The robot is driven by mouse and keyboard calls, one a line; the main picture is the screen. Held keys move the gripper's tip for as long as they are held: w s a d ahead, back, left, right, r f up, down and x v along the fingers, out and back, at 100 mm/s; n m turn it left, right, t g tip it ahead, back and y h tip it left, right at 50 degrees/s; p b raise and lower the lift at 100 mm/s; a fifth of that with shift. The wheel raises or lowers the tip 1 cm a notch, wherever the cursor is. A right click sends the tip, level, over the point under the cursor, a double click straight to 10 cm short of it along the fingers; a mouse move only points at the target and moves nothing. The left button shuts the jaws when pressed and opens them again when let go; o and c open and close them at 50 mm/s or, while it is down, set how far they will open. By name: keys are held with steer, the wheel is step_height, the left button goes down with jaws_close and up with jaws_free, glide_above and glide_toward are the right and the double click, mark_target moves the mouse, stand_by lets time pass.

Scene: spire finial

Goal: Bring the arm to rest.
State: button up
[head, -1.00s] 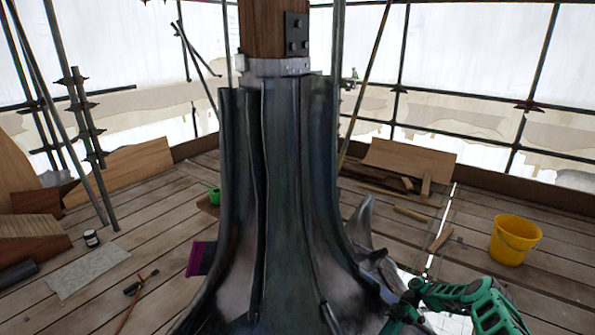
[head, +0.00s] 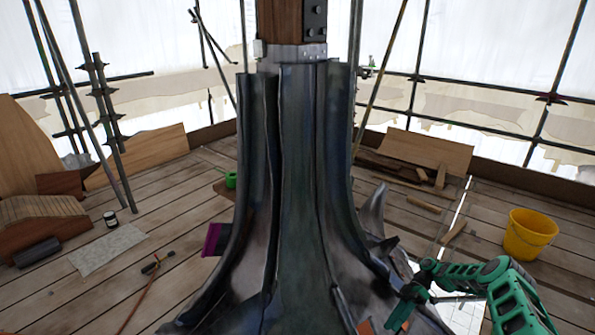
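My green arm (head: 512,296) reaches in from the lower right of the head view and bends over to the left. Its end, my gripper (head: 400,308), points down beside the lower right flare of the dark metal-clad spire (head: 300,190). The fingers are small and dark against the metal, so I cannot tell whether they are open or shut, or whether they touch the spire. No held object can be made out.
A yellow bucket (head: 529,235) stands on the planks at right. Timber offcuts and a plywood sheet (head: 428,153) lie at the back right. A green cup (head: 231,179), a purple piece (head: 212,239), a jar (head: 110,219) and a hammer-like tool (head: 157,263) are at left. Scaffold poles surround the deck.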

steer(key=w+d+r+m+t+h, duration=0.1)
steer(key=w+r+m+h, duration=0.1)
steer(key=r, duration=0.8)
steer(key=w+d+r+m+h, duration=0.1)
steer(key=r+m+h, duration=0.1)
steer(key=r, duration=0.8)
steer(key=s+d+r+m+t+h, duration=0.1)
steer(key=s+r+m+h, duration=0.15)
steer(key=r, duration=0.65)
steer(key=s+d+r+m+t+h, duration=0.15)
steer(key=s+r+m, duration=0.25)
steer(key=r, duration=0.5)
steer(key=s+d+r+m+t+h, duration=0.1)
steer(key=s+d+r+m+t, duration=0.15)
steer(key=s+r+m, duration=0.7)
steer(key=s+r+m+t+h, duration=0.1)
steer(key=s+r+t, duration=0.1)
steer(key=s, duration=1.9)
steer(key=shift+a+m+t, duration=0.2)
steer(key=shift+m+t, duration=0.2)
steer(key=shift+t, duration=0.4)
